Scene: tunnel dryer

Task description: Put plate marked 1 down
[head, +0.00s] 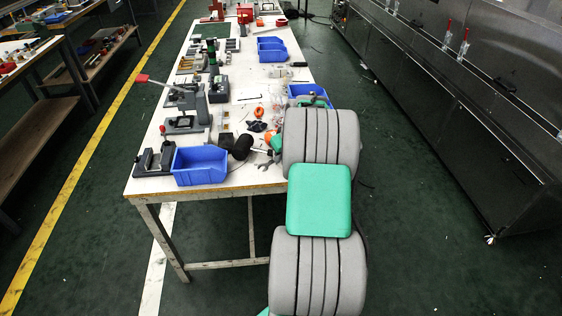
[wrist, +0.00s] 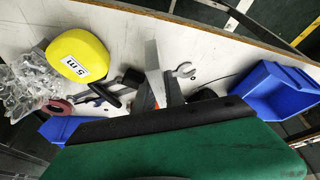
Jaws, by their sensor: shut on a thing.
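In the wrist view, my gripper (wrist: 168,92) shows only in part beyond the dark-edged green part of my own arm. It is shut on a thin pale grey piece, which I take to be the plate marked 1 (wrist: 154,58). The plate is seen nearly edge-on, over the white tabletop (wrist: 115,40). No mark can be read on it. I cannot tell whether its lower edge touches the table. In the head view my own arm hides the gripper and the plate.
A wrench (wrist: 185,71), a yellow tape measure (wrist: 78,56) and clear plastic bags (wrist: 25,80) lie close by. A blue bin (head: 200,166) stands at the near table edge beside a black mallet (head: 240,147). Clamps and several more bins crowd the table.

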